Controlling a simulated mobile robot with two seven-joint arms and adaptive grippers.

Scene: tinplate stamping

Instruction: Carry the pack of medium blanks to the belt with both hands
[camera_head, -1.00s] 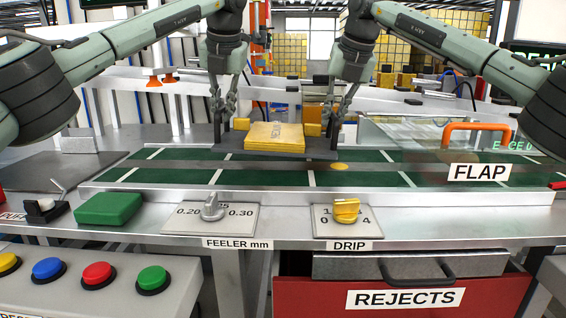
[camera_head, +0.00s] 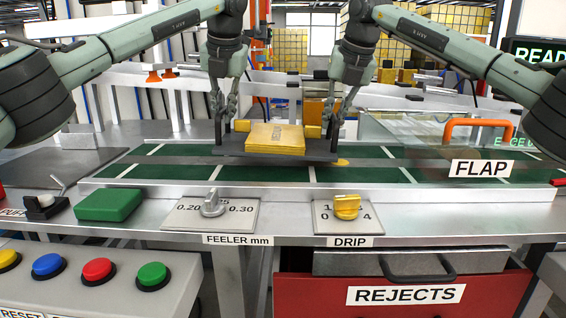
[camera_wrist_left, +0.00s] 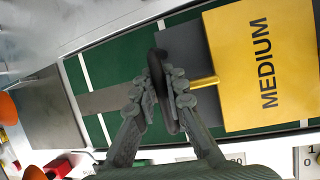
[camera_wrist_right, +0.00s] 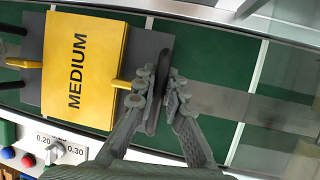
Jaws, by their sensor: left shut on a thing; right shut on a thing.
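The pack of medium blanks (camera_head: 275,139) is a yellow stack lying on a dark grey carrier plate (camera_head: 318,156) with upright end handles. The word MEDIUM shows on the pack in the left wrist view (camera_wrist_left: 285,70) and in the right wrist view (camera_wrist_right: 78,90). My left gripper (camera_head: 222,118) is shut on the carrier's left handle (camera_wrist_left: 160,65). My right gripper (camera_head: 335,115) is shut on its right handle (camera_wrist_right: 157,95). The carrier looks level over the green belt (camera_head: 200,172); I cannot tell whether it touches the belt.
A clear guard with an orange handle (camera_head: 478,124) and the FLAP label (camera_head: 481,168) stands at the right. A silver rail (camera_head: 300,195) runs along the belt's front. A green block (camera_head: 108,205) lies at front left. The belt's left part is bare.

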